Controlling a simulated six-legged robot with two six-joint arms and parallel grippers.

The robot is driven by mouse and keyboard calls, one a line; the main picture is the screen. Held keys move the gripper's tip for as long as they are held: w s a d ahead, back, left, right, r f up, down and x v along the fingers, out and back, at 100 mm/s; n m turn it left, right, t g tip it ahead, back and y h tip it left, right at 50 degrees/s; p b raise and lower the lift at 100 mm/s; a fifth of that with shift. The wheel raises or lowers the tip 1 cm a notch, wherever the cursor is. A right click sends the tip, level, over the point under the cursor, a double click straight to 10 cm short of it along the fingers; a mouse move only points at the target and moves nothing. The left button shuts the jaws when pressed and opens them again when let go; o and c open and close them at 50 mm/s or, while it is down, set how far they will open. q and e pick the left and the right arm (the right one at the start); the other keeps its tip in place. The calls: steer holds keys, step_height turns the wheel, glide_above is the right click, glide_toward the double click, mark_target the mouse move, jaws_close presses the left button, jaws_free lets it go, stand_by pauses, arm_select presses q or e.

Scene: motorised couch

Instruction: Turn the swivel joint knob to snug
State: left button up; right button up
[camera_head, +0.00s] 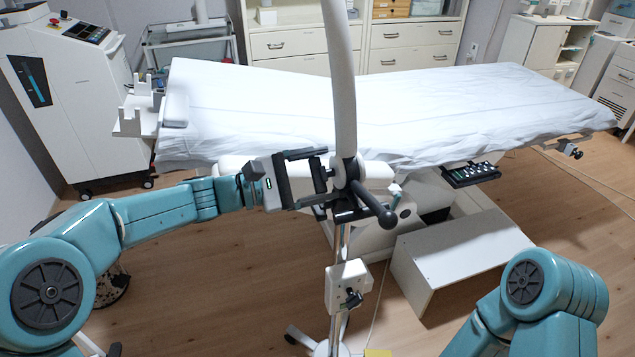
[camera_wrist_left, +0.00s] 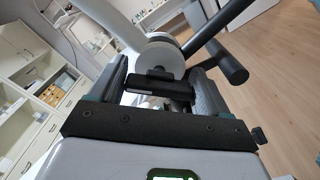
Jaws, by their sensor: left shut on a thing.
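The swivel joint (camera_head: 347,170) is a white round hub on the upright stand, in the middle of the head view. Its white disc (camera_wrist_left: 160,58) also shows in the left wrist view. A black handle (camera_head: 374,204) sticks out from the joint toward the lower right. My left gripper (camera_head: 322,178) reaches the joint from the left. In the left wrist view its dark fingers (camera_wrist_left: 160,88) stand either side of a small black knob (camera_wrist_left: 165,92), shut on it. The exact contact is partly hidden. Only my right arm shows at the lower right; its gripper is out of view.
A couch with a white sheet (camera_head: 260,105) stretches behind the stand. A black keypad (camera_head: 470,174) hangs at its near edge. A white box step (camera_head: 462,258) stands on the floor at right. A white bracket with a black knob (camera_head: 348,290) sits lower on the pole.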

stand_by(0.4)
arm_select(q)
steer(key=o, duration=1)
steer(key=shift+c, duration=0.2)
steer(key=shift+a, duration=0.1)
steer(key=v, duration=1.6)
steer(key=shift+b, duration=0.45)
steer(key=shift+a, duration=0.1)
